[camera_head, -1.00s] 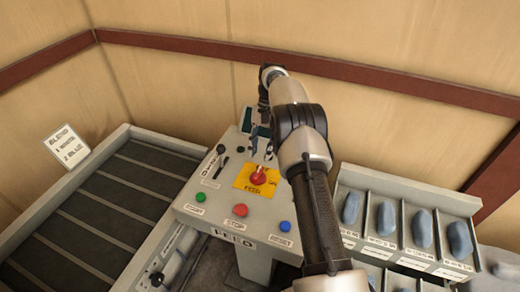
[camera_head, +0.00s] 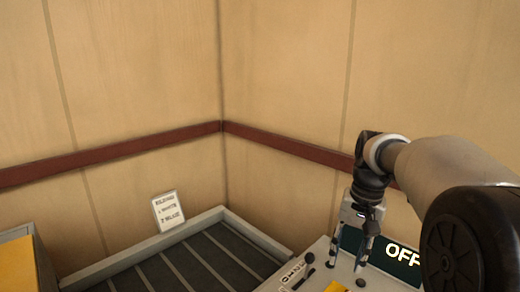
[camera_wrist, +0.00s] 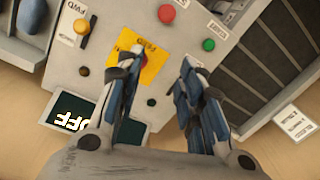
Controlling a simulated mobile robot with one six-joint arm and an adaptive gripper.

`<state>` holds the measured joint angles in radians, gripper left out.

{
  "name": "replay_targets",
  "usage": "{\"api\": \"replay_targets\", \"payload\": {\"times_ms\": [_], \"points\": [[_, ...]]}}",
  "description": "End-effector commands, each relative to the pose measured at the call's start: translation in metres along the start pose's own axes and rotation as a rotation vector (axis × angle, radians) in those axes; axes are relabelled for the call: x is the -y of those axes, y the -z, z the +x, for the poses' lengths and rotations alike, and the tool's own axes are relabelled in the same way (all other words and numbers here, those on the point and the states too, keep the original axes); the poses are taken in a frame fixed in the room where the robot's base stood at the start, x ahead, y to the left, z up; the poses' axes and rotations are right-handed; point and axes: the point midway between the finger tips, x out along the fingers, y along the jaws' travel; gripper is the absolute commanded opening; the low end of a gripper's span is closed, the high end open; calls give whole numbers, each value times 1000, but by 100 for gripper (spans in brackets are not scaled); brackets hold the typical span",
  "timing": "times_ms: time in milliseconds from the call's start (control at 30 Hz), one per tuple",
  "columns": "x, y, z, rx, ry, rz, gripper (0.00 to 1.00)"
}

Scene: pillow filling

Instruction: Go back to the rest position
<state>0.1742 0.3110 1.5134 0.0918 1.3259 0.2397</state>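My gripper (camera_head: 366,250) hangs over the control panel (camera_head: 318,262) at the lower right of the head view, with its fingers pointing down. In the wrist view my gripper (camera_wrist: 160,75) shows its two fingers spread apart with nothing between them.
A slatted conveyor (camera_head: 205,262) lies left of the panel. A white sign (camera_head: 168,211) stands behind it by the wall. A yellow-topped thing (camera_head: 18,262) is at the far left. Grey-blue pieces in a bin (camera_wrist: 33,16) show at the wrist view's upper left. Wooden walls (camera_head: 290,70) close off the back.

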Motion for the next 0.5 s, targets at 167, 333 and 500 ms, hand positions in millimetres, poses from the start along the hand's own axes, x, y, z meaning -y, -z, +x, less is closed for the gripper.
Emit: {"api": "replay_targets", "payload": {"times_ms": [167,333,500], "points": [[-4,-62,-12,-96,3,-99,35],[-15,-121,-7,-183,3,-194,35],[-30,-177,12,-271,2,-290,35]]}}
